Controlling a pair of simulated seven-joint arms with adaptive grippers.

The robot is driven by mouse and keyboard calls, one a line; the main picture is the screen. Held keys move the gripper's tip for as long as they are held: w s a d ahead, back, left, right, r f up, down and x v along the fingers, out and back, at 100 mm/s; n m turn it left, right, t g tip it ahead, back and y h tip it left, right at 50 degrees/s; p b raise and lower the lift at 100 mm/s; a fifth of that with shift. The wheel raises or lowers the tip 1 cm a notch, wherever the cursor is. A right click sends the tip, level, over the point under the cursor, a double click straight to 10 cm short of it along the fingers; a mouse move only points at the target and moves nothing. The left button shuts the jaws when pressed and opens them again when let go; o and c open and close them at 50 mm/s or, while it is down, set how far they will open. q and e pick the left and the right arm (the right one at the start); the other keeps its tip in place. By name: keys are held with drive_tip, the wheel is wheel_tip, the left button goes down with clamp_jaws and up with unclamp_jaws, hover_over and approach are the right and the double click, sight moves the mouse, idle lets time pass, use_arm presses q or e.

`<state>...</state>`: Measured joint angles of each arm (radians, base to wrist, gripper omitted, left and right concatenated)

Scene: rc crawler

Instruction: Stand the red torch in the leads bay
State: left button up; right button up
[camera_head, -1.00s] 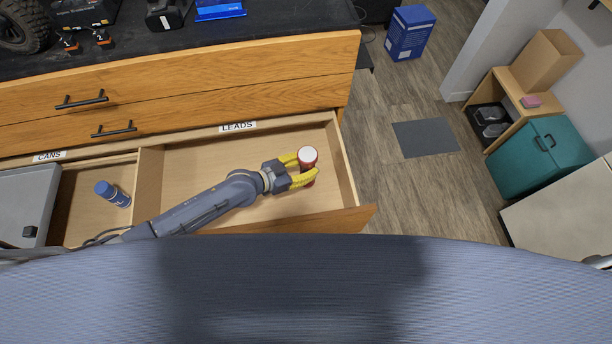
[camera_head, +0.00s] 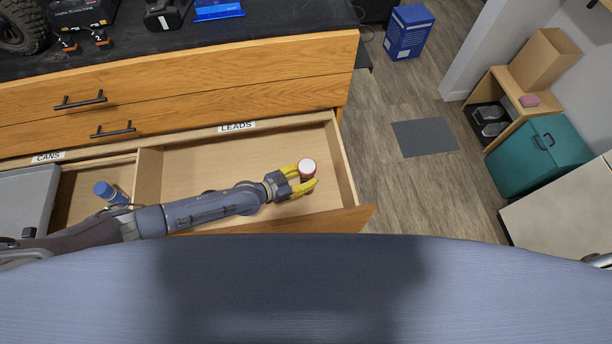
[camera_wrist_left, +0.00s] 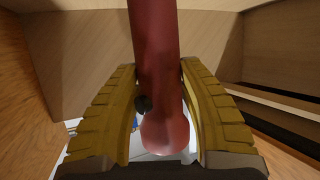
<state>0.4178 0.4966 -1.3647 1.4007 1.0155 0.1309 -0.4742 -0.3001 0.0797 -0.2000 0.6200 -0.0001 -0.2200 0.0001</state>
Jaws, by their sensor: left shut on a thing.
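The red torch (camera_head: 307,168) shows its pale round end upward in the head view, at the right end of the leads bay (camera_head: 205,168) of the open drawer. My left gripper (camera_head: 302,177) reaches in from the left with its yellow fingers around the torch. In the left wrist view the torch's red body (camera_wrist_left: 158,60) runs between the two yellow fingers, which are shut on it. It looks about upright. Whether its lower end touches the bay floor is hidden. My right gripper is not in view.
A divider (camera_head: 149,177) separates the leads bay from the cans bay, where a blue can (camera_head: 106,190) stands. The drawer's right wall (camera_head: 343,165) is close to the torch. The bay floor left of the torch is clear apart from my arm.

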use_arm(q)
drive_tip(key=shift+f, duration=0.25)
drive_tip(key=o, duration=1.3)
drive_tip(key=shift+s+a+r, duration=0.1)
drive_tip(key=shift+a+r, duration=0.05)
drive_tip(key=shift+r, duration=0.05)
drive_tip(key=shift+v, duration=1.85)
